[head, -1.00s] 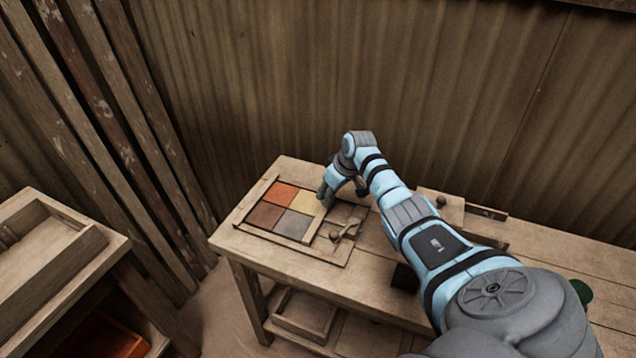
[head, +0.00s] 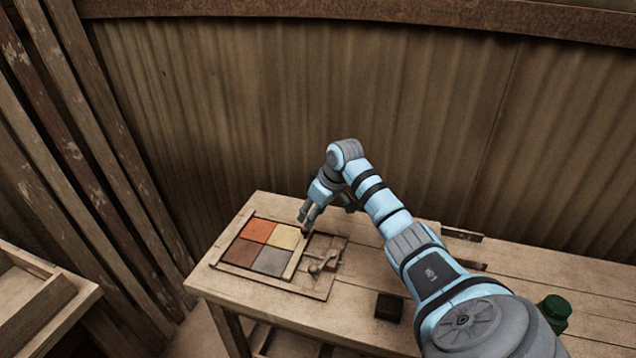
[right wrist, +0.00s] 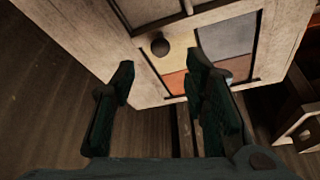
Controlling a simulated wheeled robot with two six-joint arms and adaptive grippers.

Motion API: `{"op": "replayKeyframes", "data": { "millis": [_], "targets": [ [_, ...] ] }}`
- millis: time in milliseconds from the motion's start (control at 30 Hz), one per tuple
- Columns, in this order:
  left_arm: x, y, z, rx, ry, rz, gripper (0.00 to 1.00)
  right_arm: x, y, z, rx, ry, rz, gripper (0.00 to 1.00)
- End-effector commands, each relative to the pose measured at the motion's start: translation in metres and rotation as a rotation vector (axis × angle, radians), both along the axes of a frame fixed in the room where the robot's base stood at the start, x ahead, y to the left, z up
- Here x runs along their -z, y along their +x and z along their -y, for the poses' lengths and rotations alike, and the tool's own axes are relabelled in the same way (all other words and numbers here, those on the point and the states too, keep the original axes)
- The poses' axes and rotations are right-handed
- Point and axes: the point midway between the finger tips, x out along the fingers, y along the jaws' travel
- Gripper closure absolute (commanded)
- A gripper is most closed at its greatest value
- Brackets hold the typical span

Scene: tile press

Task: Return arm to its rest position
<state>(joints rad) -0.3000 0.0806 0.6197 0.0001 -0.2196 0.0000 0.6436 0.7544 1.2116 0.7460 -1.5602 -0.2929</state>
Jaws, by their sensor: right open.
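My right gripper (head: 307,223) is open and empty, above the bench at the back right of the tile press. Its two dark green fingers stand apart in the right wrist view (right wrist: 163,80), with nothing between them. The press frame (head: 224,243) lies flat on the bench and holds an orange tile (head: 257,230), a yellow tile (head: 286,237), a brown tile (head: 238,253) and a grey tile (head: 270,262) in a two-by-two block. A wooden clamp piece with a knob (head: 316,268) sits to their right. My left gripper is not in view.
The wooden bench (head: 360,272) runs to the right below my right arm. A dark block (head: 389,307) and a green jar (head: 554,309) stand on it. A corrugated wall (head: 400,110) is close behind. A wooden side table (head: 80,297) is at the left.

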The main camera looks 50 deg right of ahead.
Motion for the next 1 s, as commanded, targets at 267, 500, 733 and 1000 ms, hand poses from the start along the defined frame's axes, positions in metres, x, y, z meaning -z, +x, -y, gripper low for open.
{"op": "replayKeyframes", "data": {
  "millis": [267, 500, 733, 1000],
  "targets": [
    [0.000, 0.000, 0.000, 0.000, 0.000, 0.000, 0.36, -0.041, -0.017, 0.001, 0.000, 0.000, -0.001, 0.59],
    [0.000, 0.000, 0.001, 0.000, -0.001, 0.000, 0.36, -0.042, -0.018, 0.001, 0.001, 0.000, -0.001, 0.59],
    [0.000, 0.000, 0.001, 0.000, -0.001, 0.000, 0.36, -0.042, -0.018, 0.001, 0.001, 0.000, -0.001, 0.59],
    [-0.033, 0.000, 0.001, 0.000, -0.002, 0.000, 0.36, -0.075, -0.017, 0.001, 0.001, 0.000, 0.000, 0.59]
  ]
}}
